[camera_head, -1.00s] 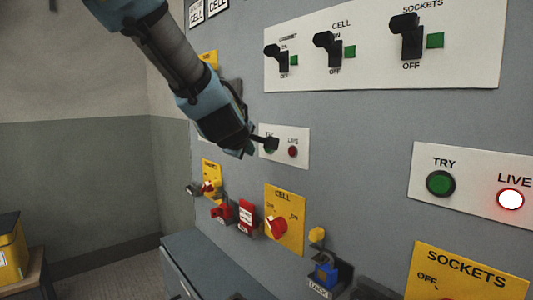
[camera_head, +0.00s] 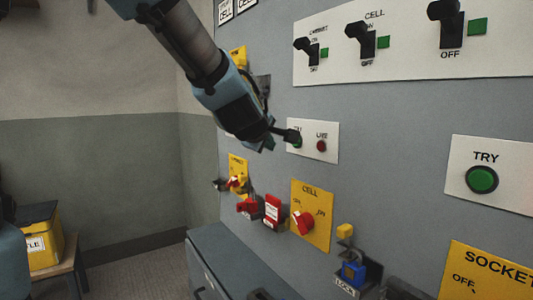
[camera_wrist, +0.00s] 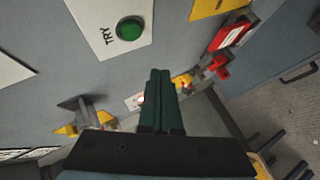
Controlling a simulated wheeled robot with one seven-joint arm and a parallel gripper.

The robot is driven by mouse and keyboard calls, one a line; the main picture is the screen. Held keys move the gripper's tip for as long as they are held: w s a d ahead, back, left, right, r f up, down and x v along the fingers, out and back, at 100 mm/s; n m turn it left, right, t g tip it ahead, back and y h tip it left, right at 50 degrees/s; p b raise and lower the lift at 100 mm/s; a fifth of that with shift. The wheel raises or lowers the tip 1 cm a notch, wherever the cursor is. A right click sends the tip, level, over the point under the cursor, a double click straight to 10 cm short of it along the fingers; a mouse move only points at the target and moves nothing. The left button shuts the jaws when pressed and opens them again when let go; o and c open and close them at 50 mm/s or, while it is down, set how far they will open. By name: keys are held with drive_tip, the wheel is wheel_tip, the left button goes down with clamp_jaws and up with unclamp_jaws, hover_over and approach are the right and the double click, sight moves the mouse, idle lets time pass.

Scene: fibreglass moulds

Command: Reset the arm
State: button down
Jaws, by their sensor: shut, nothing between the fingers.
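My gripper (camera_head: 292,135) is in front of the small white TRY/LIVE plate (camera_head: 328,147) in the head view. Its tip overlaps the green TRY button there, and I cannot tell from that view whether they touch. In the wrist view my gripper (camera_wrist: 160,75) has its two dark green fingers side by side, shut and empty. There the green TRY button (camera_wrist: 130,28) lies beyond and left of the fingertips, apart from them in the picture. My arm reaches down from the top left of the head view.
A plate of black switches (camera_head: 410,50) is above right. Below are a yellow CELL plate with a red knob (camera_head: 303,222), a red tag (camera_head: 272,210) and a blue padlock (camera_head: 352,273). A grey cabinet (camera_head: 215,265) juts out below. A yellow box (camera_head: 45,245) stands at left.

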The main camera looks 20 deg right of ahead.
drive_tip(key=a+f+m+g+y, duration=0.45)
drive_tip(key=a+f, duration=1.05)
drive_tip(key=a, duration=0.4)
drive_tip(key=s+a+f+m+g+y, duration=0.1)
drive_tip(key=s+a+f, duration=0.3)
drive_tip(key=a, duration=0.4)
drive_tip(key=s+a+f+m+g+y, duration=0.2)
drive_tip(key=s+a+f+g, duration=0.1)
drive_tip(key=a, duration=0.4)
drive_tip(key=shift+s+a+f, duration=0.4)
drive_tip(key=shift+s+f, duration=0.35)
drive_tip(key=shift+s, duration=0.4)
drive_tip(key=shift+y, duration=0.25)
